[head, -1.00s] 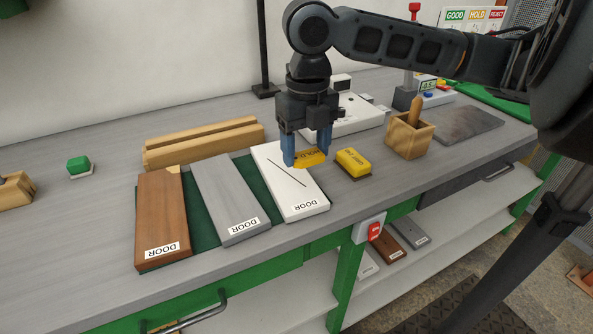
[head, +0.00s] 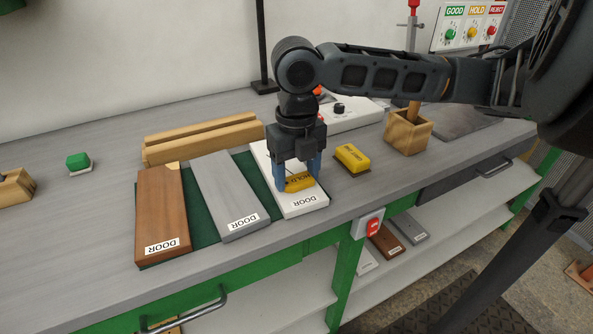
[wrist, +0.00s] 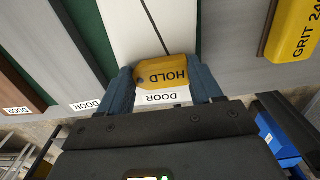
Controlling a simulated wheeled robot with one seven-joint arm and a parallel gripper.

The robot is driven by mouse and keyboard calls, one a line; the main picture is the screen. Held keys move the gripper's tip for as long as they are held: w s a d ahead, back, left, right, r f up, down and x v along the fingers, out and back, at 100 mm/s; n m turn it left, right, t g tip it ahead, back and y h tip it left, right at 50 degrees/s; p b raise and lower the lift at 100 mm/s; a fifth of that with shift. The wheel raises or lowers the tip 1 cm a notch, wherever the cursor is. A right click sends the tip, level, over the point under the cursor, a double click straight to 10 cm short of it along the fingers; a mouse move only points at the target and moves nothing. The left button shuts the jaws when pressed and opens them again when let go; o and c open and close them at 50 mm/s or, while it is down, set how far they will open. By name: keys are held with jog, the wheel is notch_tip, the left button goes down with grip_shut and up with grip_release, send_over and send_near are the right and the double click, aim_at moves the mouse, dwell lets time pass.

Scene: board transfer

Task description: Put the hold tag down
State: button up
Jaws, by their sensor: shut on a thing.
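The yellow hold tag (head: 299,182) is between the blue fingers of my gripper (head: 298,185), which is shut on it. The tag is over the near part of the white door board (head: 303,205), just above its DOOR label. In the wrist view the tag (wrist: 164,73) reads HOLD, and my gripper (wrist: 165,88) has one finger at each side of it. I cannot tell whether the tag touches the board. The white board (wrist: 140,25) shows beyond the tag, with a thin dark line on it. My gripper hides part of the board in the head view.
A grey board (head: 228,195) and a brown board (head: 163,215) lie to the left on a green mat (head: 201,215). A yellow grit block (head: 352,158) sits close on the right. A wooden box (head: 408,131) stands farther right.

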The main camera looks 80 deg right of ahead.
jog(key=o, duration=1)
